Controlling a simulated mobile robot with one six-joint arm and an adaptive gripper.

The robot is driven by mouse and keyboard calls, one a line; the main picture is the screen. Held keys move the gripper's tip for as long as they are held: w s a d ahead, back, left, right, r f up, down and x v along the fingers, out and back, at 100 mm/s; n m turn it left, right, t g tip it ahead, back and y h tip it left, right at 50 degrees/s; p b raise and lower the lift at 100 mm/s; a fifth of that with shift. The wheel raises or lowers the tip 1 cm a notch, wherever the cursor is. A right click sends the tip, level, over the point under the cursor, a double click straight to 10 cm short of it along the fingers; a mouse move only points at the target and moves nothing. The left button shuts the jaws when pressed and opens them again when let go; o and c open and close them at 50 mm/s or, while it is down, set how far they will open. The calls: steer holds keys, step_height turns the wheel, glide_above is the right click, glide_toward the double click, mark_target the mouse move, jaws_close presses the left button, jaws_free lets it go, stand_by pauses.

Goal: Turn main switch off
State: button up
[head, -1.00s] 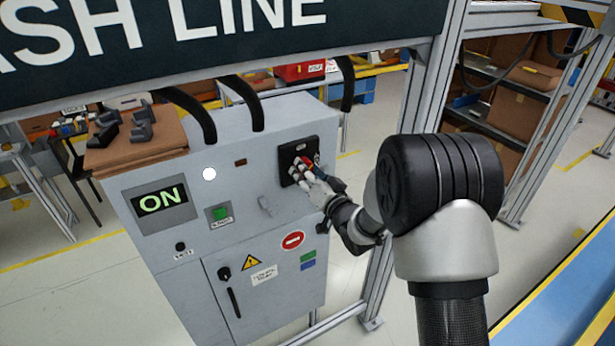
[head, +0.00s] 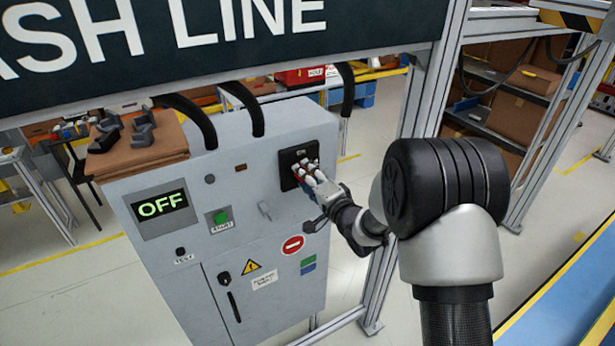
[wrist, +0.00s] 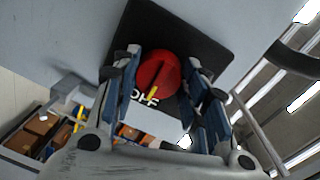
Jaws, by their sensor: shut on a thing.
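The main switch is a round red knob (wrist: 158,75) with a yellow pointer mark, set on a black plate (wrist: 203,40). In the wrist view the yellow mark points toward the word OFF. My gripper (head: 303,167) is at the plate (head: 286,158) in the head view, its fingers covering most of the knob. In the wrist view my gripper (wrist: 160,85) has its fingers on both sides of the knob and is shut on it. The display (head: 161,206) on the grey cabinet reads OFF in green.
The grey cabinet (head: 180,280) also carries a green start button (head: 221,217), a black test button (head: 180,252) and a door with a black handle (head: 234,306). A metal frame post (head: 383,275) stands right of the cabinet, behind my arm.

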steer(key=shift+r, duration=0.1)
stand_by(0.4)
steer(key=o, duration=1.1)
steer(key=shift+c, duration=0.2)
steer(key=f+v, duration=0.1)
steer(key=v, duration=1.1)
steer(key=shift+r, duration=0.4)
